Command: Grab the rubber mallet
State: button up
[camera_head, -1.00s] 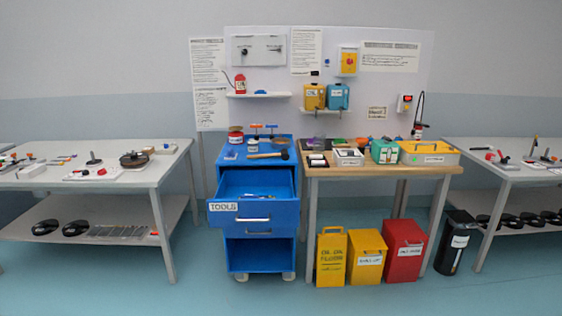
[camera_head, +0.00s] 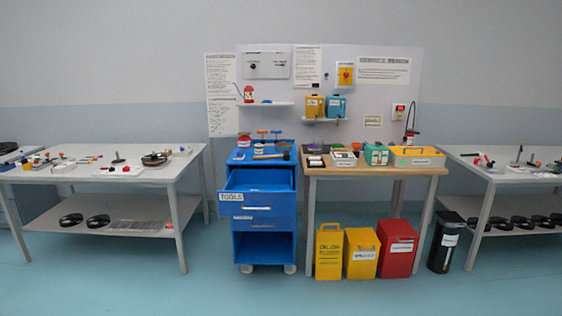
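The rubber mallet appears to be the tool with a tan handle (camera_head: 268,156) and a dark head lying on top of the blue tool cart (camera_head: 265,245). It lies roughly crosswise near the front of the cart top, with its head toward the right. It is small in this view, so fine detail is unclear. The cart's upper drawer, labelled TOOLS (camera_head: 237,197), stands open. My gripper is not in view.
A wooden-topped bench (camera_head: 375,170) stands right of the cart, with yellow and red bins (camera_head: 397,248) below. Grey tables stand at the left (camera_head: 100,172) and right (camera_head: 500,178). Small jars and T-handled tools share the cart top. The floor in front (camera_head: 200,295) is clear.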

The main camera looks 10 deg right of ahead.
aim_at(286, 156)
jog(key=u, duration=0.4)
jog(key=i, duration=0.45)
jog(key=u, duration=0.7)
jog(key=i, duration=2.55)
jog(key=z, duration=1.1)
jog(key=i, duration=0.6)
jog(key=z, duration=0.3)
